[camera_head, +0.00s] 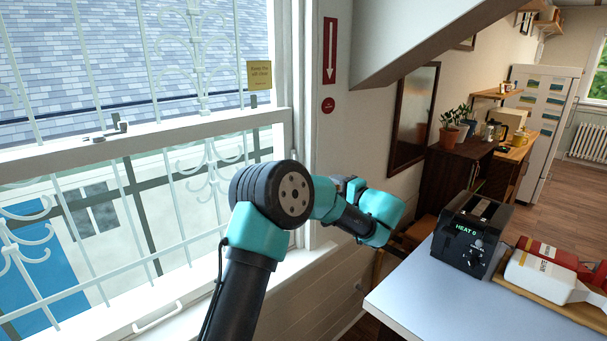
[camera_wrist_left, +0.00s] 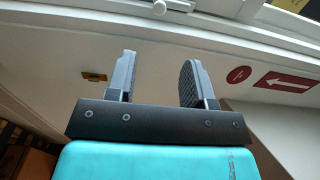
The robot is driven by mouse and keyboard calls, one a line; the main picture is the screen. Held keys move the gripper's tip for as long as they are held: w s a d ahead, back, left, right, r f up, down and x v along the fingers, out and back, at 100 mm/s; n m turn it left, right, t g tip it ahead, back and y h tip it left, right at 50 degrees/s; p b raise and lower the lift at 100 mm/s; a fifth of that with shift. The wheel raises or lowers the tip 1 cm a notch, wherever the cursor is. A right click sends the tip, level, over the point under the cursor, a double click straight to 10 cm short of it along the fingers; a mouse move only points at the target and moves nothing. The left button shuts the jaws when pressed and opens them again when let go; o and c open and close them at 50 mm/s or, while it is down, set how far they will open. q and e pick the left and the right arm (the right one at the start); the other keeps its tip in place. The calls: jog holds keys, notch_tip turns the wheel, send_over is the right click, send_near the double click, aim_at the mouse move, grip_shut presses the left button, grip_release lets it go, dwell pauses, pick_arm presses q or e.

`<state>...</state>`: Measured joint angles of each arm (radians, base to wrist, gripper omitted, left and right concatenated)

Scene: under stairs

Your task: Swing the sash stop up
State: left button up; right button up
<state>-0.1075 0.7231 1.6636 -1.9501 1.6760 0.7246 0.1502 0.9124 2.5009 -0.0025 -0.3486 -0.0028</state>
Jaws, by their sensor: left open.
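The white window sash (camera_head: 60,152) fills the left of the head view. A small grey fitting (camera_head: 253,101) stands on its rail near the right jamb; it may be the sash stop, but I cannot tell surely. My right gripper is not in view.
A yellow label (camera_head: 260,75) hangs above the grey fitting. A red arrow sign (camera_head: 330,50) and red disc (camera_head: 328,105) are on the wall. A latch (camera_head: 108,131) lies on the rail. At right, a table (camera_head: 405,300) holds a black toaster (camera_head: 472,235). The sloping stair underside hangs above.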

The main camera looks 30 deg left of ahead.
pick_arm(q)
jog(key=x, duration=1.5)
jog(key=shift+w, duration=0.1)
jog(key=shift+c, duration=0.3)
grip_shut()
jog(key=s+a+r+m, duration=0.1)
jog(key=s+r+m, duration=0.3)
jog(key=m, duration=1.4)
jog(key=shift+s+a+r, duration=0.25)
jog(key=shift+s+r, duration=0.15)
jog(key=shift+r, duration=0.15)
